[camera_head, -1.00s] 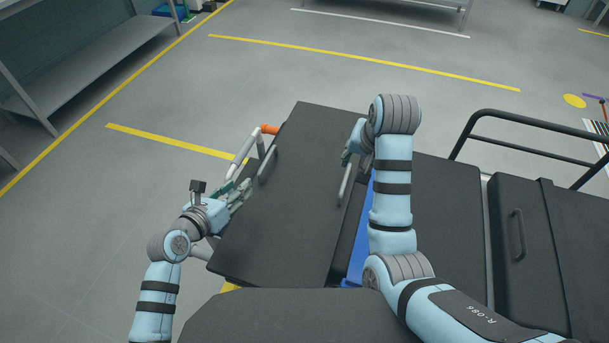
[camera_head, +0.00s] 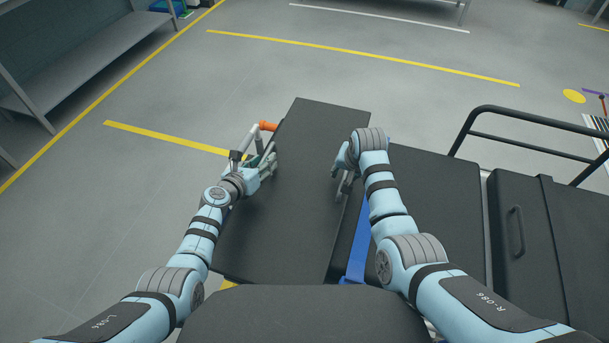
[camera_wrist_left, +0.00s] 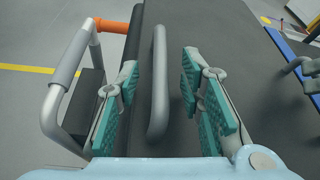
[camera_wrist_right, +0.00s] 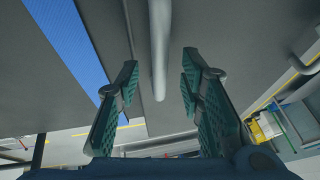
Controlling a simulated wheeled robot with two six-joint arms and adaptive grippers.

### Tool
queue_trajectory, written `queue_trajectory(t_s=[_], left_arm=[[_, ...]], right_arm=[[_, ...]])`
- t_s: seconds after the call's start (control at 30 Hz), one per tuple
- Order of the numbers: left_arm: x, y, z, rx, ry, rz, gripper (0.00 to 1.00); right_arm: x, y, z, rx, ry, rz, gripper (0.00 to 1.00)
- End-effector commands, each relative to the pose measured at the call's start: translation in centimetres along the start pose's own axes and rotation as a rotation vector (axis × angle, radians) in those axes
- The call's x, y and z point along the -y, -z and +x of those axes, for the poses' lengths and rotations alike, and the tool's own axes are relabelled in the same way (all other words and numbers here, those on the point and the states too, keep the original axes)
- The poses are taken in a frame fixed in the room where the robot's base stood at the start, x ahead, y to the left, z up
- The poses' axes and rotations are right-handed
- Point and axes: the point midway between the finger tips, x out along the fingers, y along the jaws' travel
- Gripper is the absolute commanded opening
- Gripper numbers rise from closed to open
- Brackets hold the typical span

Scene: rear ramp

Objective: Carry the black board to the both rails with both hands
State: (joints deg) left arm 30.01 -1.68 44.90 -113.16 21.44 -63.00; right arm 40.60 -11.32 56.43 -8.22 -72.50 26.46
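The black board (camera_head: 300,210) lies lengthwise in front of me, with a bar handle near each long side. My left gripper (camera_head: 267,163) is at the left handle. In the left wrist view the open fingers of my left gripper (camera_wrist_left: 160,78) stand on either side of the left handle (camera_wrist_left: 159,85), with gaps. My right gripper (camera_head: 344,184) is at the right handle. In the right wrist view the open fingers of my right gripper (camera_wrist_right: 160,72) stand on either side of the right handle (camera_wrist_right: 159,45), with gaps. I cannot clearly identify both rails.
A grey tube frame with an orange end (camera_head: 268,126) stands beside the board's left edge. A blue strip (camera_head: 357,248) runs along its right. Black cases (camera_head: 545,235) and a black tubular rail (camera_head: 530,145) are at the right.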

Motion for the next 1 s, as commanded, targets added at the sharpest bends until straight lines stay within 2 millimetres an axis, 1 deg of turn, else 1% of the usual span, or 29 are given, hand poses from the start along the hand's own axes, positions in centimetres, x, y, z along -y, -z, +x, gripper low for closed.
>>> queue_trajectory(t_s=[0.1,0.3,0.33,0.53,0.57,1.0], left_arm=[[0.0,0.02,0.32,-0.002,-0.002,0.001,0.35],[-0.01,0.07,0.33,-0.002,-0.002,0.001,0.35],[-0.01,0.08,0.33,-0.002,-0.002,0.001,0.33],[-0.02,0.09,0.31,-0.003,-0.002,0.001,0.01],[-0.02,0.09,0.31,-0.003,-0.002,0.001,0.0],[-0.04,0.12,0.3,-0.003,-0.002,0.001,0.0]], right_arm=[[-0.02,0.02,0.34,-0.001,0.0,0.001,0.35],[-0.01,0.02,0.35,-0.001,0.0,0.001,0.35],[-0.02,0.02,0.35,-0.001,0.0,0.001,0.33],[-0.01,0.01,0.34,-0.001,0.0,0.001,0.01],[-0.01,0.0,0.34,-0.001,0.0,0.001,0.0],[-0.03,0.0,0.32,0.0,-0.001,0.001,0.0]])
